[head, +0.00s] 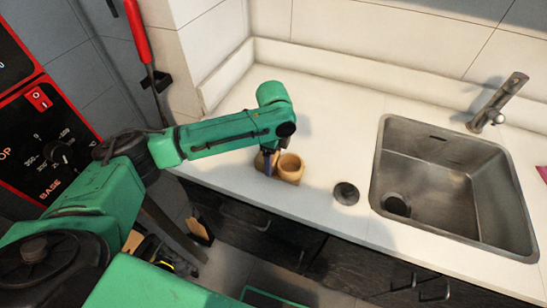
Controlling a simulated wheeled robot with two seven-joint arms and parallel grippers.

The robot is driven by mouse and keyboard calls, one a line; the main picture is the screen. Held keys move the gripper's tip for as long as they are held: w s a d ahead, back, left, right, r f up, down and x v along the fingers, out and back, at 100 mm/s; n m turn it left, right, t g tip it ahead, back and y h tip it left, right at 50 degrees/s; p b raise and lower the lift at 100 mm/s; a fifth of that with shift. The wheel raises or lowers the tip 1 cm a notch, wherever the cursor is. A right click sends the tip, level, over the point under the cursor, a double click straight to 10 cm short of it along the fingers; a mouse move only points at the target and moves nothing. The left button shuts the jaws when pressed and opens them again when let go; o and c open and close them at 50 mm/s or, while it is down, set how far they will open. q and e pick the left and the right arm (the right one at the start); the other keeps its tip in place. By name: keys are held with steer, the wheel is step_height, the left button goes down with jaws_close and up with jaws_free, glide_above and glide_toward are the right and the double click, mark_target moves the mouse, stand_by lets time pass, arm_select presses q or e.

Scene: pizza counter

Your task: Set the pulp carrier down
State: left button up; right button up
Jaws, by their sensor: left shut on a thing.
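The pulp carrier (291,179) is a small tan-brown holder with a round cup-like opening. It is at the front part of the white counter, left of the sink. My left gripper (268,166) points down at the carrier's left side and is shut on it. The arm above hides part of the carrier. I cannot tell whether the carrier's underside touches the counter. My right gripper is not in view.
The white counter (330,115) is clear behind the carrier. A dark round fitting (346,193) lies right of it, then a steel sink (440,185) with a faucet (497,103). Dark cabinets (340,262) are below. A red and black oven panel (40,120) stands left.

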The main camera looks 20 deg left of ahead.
mark_target(274, 157)
arm_select(q)
steer(key=shift+w, duration=0.1)
steer(key=o, duration=1.3)
steer(key=shift+o, duration=0.2)
step_height(274, 157, up, 12)
steer(key=b, duration=0.1)
steer(key=shift+b, duration=0.35)
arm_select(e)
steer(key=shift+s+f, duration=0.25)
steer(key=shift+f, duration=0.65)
